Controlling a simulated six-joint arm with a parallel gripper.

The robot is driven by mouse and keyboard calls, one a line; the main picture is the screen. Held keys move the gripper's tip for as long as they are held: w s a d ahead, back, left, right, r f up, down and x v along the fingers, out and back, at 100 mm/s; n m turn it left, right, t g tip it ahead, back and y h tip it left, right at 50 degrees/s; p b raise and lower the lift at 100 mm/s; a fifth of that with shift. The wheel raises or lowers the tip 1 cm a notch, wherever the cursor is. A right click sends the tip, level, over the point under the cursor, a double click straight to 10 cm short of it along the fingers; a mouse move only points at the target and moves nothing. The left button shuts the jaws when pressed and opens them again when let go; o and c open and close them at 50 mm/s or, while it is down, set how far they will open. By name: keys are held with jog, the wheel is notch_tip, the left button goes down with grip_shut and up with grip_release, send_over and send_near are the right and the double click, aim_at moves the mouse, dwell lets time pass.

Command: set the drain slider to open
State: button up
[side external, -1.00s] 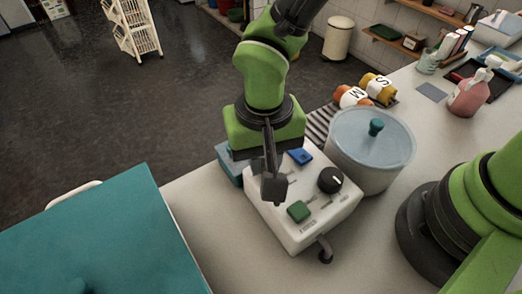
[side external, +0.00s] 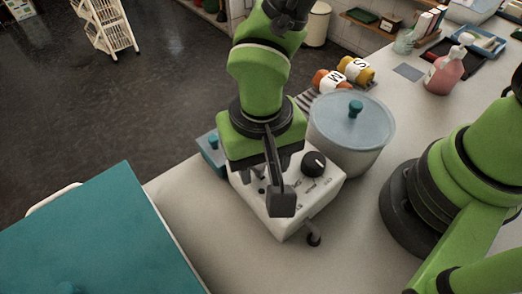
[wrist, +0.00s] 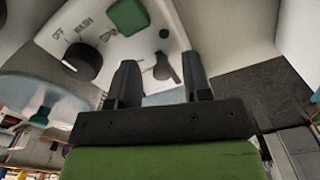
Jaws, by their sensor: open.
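A white control box (side external: 300,222) stands on the counter with a black round knob (side external: 314,163) on its top. A green slider cap (wrist: 128,17) shows on the box in the wrist view, beyond my fingers. In the side view it is hidden behind my gripper. The knob (wrist: 82,62) is also in the wrist view, next to small printed labels. My gripper (side external: 267,190) is open and points down over the box. In the wrist view, a dark spout-like part (wrist: 165,68) shows between the fingers. Contact with the box cannot be told. No label is clearly readable as drain.
A round pot with a pale blue lid (side external: 350,118) stands close behind the box on the right. Orange (side external: 330,80) and yellow (side external: 357,70) jars are beyond it. A teal block (side external: 211,152) is left of the box. A pink soap bottle (side external: 442,74) stands farther right.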

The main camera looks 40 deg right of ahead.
aim_at(262, 166)
notch_tip(262, 166, up, 10)
dwell(0.4)
jog(key=s+d+r+t+y, duration=0.1)
jog(key=s+d+r+t, duration=0.2)
jog(key=d+r, duration=0.3)
jog(key=s+d+r+t+y, duration=0.1)
jog(key=s+d+r+t, duration=0.2)
jog(key=d, duration=0.9)
notch_tip(262, 166, up, 4)
jog(key=shift+s+d+f+t, duration=0.2)
jog(key=shift+s+t, duration=0.2)
jog(key=shift+t, duration=0.2)
